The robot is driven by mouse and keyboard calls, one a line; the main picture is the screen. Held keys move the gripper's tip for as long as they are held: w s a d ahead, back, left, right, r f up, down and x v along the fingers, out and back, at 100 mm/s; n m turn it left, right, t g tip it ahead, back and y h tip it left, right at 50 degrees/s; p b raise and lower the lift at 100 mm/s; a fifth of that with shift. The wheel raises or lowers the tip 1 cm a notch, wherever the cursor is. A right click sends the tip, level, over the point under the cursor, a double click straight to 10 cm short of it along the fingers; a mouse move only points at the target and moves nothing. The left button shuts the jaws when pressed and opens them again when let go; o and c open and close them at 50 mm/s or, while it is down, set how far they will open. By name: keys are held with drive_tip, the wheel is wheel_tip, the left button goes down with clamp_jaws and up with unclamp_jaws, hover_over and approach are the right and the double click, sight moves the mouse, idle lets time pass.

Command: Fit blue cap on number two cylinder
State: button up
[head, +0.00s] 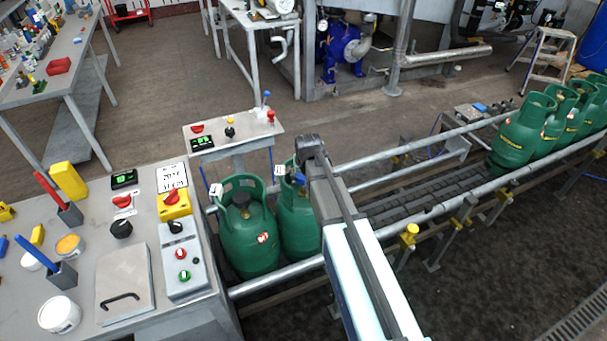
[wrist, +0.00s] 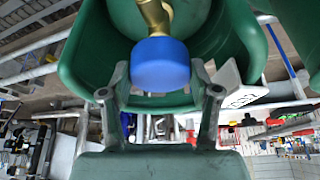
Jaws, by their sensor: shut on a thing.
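Two green gas cylinders stand at the near end of the conveyor, a left one (head: 248,245) and a right one (head: 298,230). My gripper (wrist: 160,85) is at the collar of the right one, with its fingers on either side of the blue cap (wrist: 160,63), shut on it. The cap also shows in the head view (head: 299,179). In the wrist view the cap is against the end of the brass valve (wrist: 154,14). I cannot tell how far it sits on it. White tags hang by both cylinders; their numbers are unreadable. My arm hides part of the right cylinder.
More green cylinders (head: 520,133) stand at the far right of the roller conveyor (head: 400,205), whose middle is empty. Metal rails (head: 460,205) flank it. A workbench (head: 88,255) with control boxes and containers is at the left; a small control stand (head: 232,133) is behind.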

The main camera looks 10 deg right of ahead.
drive_tip(key=shift+f+b, duration=0.4)
drive_tip(key=shift+f, duration=0.4)
drive_tip(key=o, duration=1)
drive_tip(key=shift+r, duration=0.1)
drive_tip(key=v, duration=1.2)
